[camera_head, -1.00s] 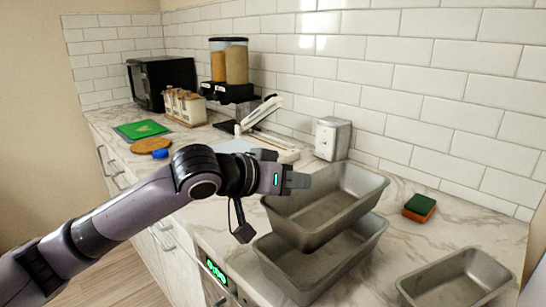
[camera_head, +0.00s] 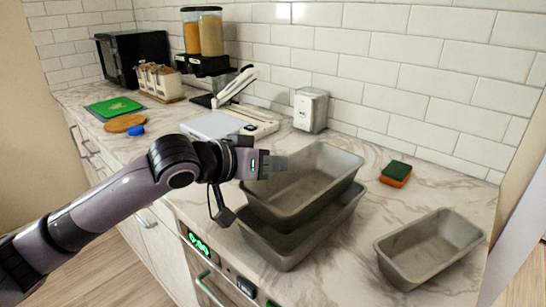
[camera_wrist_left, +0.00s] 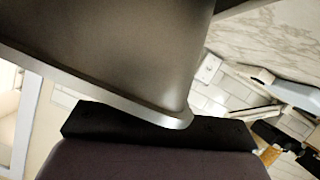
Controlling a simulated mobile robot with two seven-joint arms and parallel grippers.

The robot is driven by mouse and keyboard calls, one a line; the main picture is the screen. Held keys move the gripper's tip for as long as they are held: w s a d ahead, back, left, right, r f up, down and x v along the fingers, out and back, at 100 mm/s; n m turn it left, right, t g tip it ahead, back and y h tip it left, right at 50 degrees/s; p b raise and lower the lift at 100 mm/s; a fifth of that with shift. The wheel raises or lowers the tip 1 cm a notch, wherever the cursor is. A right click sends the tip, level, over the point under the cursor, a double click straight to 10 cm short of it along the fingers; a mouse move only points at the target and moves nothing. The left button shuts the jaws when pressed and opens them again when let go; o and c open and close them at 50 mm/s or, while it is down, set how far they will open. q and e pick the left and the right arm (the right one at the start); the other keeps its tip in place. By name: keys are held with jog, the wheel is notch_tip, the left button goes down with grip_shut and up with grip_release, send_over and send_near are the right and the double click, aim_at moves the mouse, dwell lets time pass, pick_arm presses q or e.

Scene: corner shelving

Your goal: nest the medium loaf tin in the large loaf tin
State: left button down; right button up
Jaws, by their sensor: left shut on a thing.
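The medium loaf tin (camera_head: 318,172), grey metal, is held by my left gripper (camera_head: 272,164) at its left rim in the head view. My left gripper is shut on that rim. The tin is roughly level, and its lower part sits inside the opening of the large loaf tin (camera_head: 290,248) on the counter. The large tin's front wall and part of its right rim show; the rest is hidden. I cannot tell whether the medium tin rests on the bottom. In the left wrist view the medium tin's wall (camera_wrist_left: 120,50) and rim fill the upper left. My right gripper is not in view.
A smaller loaf tin (camera_head: 430,250) stands to the right on the marble counter. A green and orange sponge (camera_head: 396,174) lies behind it. A metal box (camera_head: 311,109) stands at the wall. A white-and-grey appliance (camera_head: 228,124) lies behind my gripper. Bare counter separates the tins.

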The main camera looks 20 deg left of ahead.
aim_at(273, 180)
pick_arm(q)
jog(key=shift+f+b, duration=0.65)
jog(key=shift+f, duration=1.25)
jog(key=c, duration=1.2)
grip_release()
jog(key=shift+f, duration=0.1)
notch_tip(273, 180, up, 7)
jog(key=p, duration=0.8)
